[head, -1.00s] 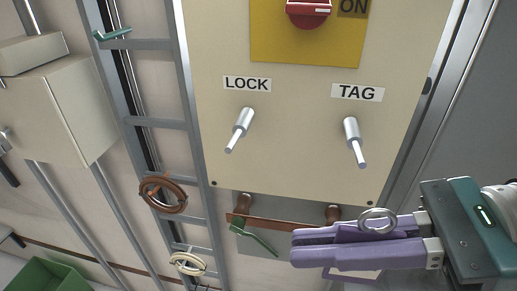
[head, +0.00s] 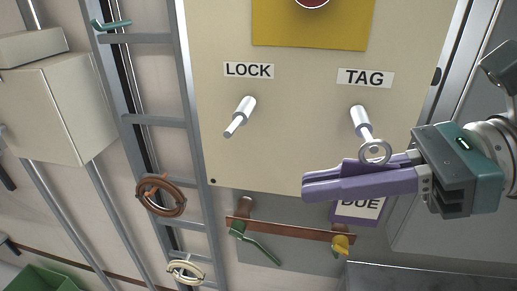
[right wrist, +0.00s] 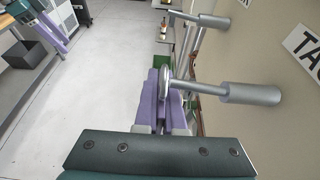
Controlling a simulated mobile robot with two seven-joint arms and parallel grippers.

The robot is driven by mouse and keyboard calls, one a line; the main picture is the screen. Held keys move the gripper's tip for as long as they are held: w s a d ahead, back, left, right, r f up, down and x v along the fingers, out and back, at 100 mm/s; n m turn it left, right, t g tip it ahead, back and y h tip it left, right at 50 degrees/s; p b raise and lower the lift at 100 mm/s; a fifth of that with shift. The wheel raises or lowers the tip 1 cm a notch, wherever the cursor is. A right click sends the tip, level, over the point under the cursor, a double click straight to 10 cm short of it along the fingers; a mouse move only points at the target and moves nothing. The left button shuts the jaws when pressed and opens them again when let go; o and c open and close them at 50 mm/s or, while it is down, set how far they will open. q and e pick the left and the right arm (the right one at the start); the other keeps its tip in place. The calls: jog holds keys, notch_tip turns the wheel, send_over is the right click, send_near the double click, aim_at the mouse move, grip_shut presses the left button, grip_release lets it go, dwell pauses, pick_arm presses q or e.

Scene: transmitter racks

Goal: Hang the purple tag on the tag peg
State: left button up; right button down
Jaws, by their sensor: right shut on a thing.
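My right gripper (head: 308,187) is shut on the purple tag (head: 342,214), which hangs partly hidden behind the purple fingers with a white label reading "DUE". The tag's metal ring (head: 375,151) stands above the fingers. The tag peg (head: 361,122), under the "TAG" label, has its thin tip at the ring. In the right wrist view the ring (right wrist: 166,86) is seen edge-on at the end of the peg (right wrist: 250,94); I cannot tell whether the tip is inside it. A teal and purple part at upper left there looks like my left gripper, its jaws unclear.
The lock peg (head: 240,116) sits empty to the left on the beige panel (head: 290,140). Below are a copper bar (head: 285,229) and a green handle (head: 260,248). A ladder rack with a brown cable coil (head: 160,196) stands left.

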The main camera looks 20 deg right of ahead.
jog(key=w, duration=0.1)
jog(key=d+b, duration=0.1)
jog(key=w+b, duration=0.1)
jog(key=shift+w+d+f, duration=0.25)
jog(key=shift+w, duration=0.05)
dwell(0.6)
jog(key=c, duration=0.9)
grip_release()
jog(key=shift+c, duration=0.2)
jog(key=shift+d+b, duration=0.1)
jog(key=shift+b, duration=0.2)
